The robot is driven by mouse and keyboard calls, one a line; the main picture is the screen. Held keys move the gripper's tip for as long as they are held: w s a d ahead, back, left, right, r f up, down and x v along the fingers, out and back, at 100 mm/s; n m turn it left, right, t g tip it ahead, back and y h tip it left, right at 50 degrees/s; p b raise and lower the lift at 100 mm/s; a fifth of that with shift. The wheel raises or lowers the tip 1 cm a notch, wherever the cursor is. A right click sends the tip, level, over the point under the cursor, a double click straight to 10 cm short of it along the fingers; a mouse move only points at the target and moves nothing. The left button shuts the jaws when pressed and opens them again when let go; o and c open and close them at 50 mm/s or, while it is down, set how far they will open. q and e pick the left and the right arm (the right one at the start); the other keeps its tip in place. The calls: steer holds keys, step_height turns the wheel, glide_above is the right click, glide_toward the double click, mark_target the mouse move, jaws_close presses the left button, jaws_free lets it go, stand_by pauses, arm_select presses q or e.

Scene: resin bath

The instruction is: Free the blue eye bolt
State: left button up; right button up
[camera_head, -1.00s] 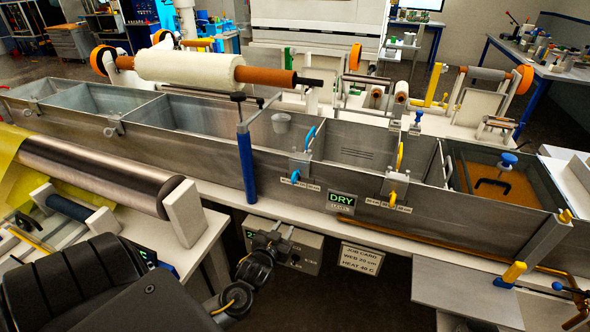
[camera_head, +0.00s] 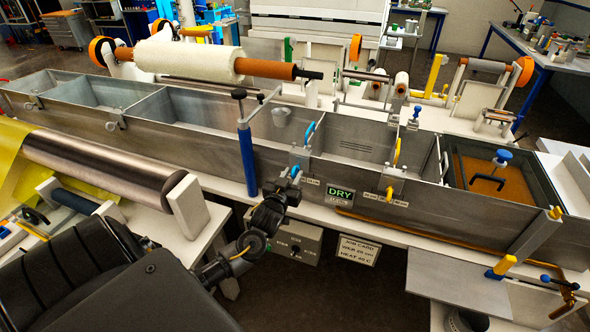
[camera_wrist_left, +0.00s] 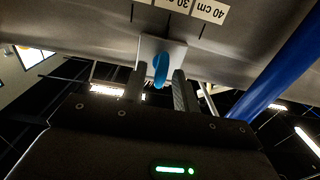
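The blue eye bolt (camera_wrist_left: 160,70) sticks out from a small pale plate on the front wall of the steel bath. In the head view my left gripper (camera_head: 288,184) is up against that wall and mostly covers the bolt; a bit of blue (camera_head: 295,171) shows above it. In the left wrist view my left gripper (camera_wrist_left: 158,88) is open, with one finger on each side of the bolt and visible gaps to it. My right gripper is out of view.
A blue post (camera_head: 247,160) stands just left of my left gripper. A yellow bolt (camera_head: 390,194) sits on a similar plate to the right. A DRY sign (camera_head: 341,196), a grey box (camera_head: 298,243) and a job card (camera_head: 358,252) are below and beside the gripper.

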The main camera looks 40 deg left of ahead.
arm_select(q)
steer(key=shift+x, duration=1.1)
jaws_close()
